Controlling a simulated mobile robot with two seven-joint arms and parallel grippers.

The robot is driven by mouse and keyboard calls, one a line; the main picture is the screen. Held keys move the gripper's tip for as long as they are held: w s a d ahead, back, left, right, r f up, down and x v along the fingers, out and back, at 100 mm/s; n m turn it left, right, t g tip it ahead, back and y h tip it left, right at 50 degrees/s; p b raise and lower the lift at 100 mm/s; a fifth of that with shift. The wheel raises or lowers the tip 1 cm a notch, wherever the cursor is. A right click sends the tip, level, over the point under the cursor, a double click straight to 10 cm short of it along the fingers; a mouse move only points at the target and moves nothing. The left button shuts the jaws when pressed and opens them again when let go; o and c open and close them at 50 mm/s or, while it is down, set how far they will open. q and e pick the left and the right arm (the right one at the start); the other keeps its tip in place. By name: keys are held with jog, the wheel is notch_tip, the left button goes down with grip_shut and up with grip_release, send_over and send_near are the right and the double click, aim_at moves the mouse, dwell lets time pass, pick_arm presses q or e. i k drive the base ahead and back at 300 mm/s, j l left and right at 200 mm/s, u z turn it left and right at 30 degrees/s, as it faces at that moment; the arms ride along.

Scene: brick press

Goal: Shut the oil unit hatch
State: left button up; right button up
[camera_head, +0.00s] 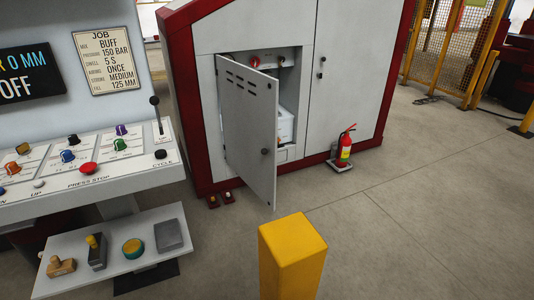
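The oil unit hatch (247,130) is a grey-white door with slots near its top and a small dark knob near its free edge. It stands open, swung out toward me from its left side, on the front of the white and red cabinet (349,75). The opening (292,68) behind it shows a red round part, fittings and a white container (286,124) inside; the door hides much of the interior. Neither of my grippers is in view.
A yellow post (292,255) stands in front of the hatch. A fire extinguisher (344,147) stands right of the opening. The control console (85,165) and a shelf with several items (120,262) are at left. Floor at right is clear.

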aim_at(249, 98)
jog(key=l+u, duration=0.4)
jog(key=l, duration=1.3)
jog(key=l+u, duration=0.1)
jog(key=l, duration=0.35)
jog(key=i+l+u, duration=0.1)
jog(key=l, duration=0.3)
jog(key=i+l+u, duration=0.1)
jog(key=l, duration=0.3)
jog(key=i+l+u, duration=0.1)
jog(key=l, duration=0.35)
jog(key=i+l+u, duration=0.1)
jog(key=i+l, duration=0.2)
jog(key=i+l+u, duration=0.1)
jog(key=i+l, duration=0.15)
jog(key=l, duration=0.25)
jog(key=i+l, duration=0.5)
